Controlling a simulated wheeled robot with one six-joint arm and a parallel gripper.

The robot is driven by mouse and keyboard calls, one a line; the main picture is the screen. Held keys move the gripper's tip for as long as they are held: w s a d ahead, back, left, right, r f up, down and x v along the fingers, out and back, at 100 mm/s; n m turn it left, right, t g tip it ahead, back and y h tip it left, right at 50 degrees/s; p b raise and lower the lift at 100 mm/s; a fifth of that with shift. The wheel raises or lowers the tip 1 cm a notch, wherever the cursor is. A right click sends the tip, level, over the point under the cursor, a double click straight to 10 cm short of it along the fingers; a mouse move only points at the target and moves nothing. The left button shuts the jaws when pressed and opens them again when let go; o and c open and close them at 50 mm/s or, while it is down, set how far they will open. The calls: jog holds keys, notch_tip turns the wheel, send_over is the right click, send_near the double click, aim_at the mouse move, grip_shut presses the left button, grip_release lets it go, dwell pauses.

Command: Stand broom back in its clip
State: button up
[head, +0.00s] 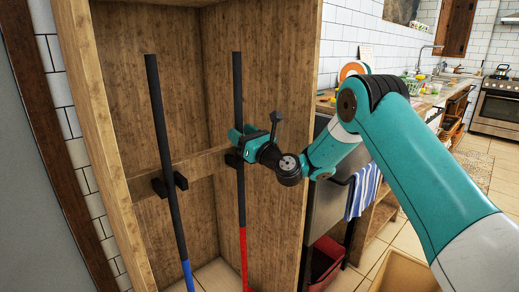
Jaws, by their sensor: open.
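Two long poles stand in a tall open wooden cabinet. The left pole (160,118) has a black upper part and a blue lower part. The right pole (238,85) is black above and red below. Their lower ends are out of view, so I cannot tell which is the broom. The left pole passes a black clip (181,181) on the wooden rail. A second black clip (231,160) is at the right pole, partly hidden by my gripper. My gripper (240,136) is open at the right pole, just above that clip; contact is unclear.
The cabinet's right wall (285,90) stands close behind my wrist, and its left wall (95,110) is beyond the left pole. Right of the cabinet are a counter, a blue striped towel (363,189) and a red bin (326,262).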

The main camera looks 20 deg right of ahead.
jog(key=b+v, duration=0.9)
jog(key=b, duration=0.1)
jog(key=shift+s, duration=0.2)
jog(key=s+a+f+n+g+y, duration=0.25)
jog(key=s+a+n+g, duration=1.15)
jog(key=n, duration=0.7)
jog(key=s+d+f+n+g+h, duration=0.1)
jog(key=s+f+n+h, duration=0.1)
jog(key=s+n, duration=0.3)
jog(key=s+d+f+n+g+h, duration=0.2)
jog(key=s+n, duration=0.4)
jog(key=s, duration=0.5)
jog(key=s+d+f+n+g+h, duration=0.2)
jog(key=s+n+h, duration=0.2)
jog(key=s, duration=0.4)
jog(key=shift+d+f+n, duration=0.15)
jog(key=shift+f+n, duration=0.25)
jog(key=shift+n, duration=0.5)
jog(key=shift+w, duration=0.1)
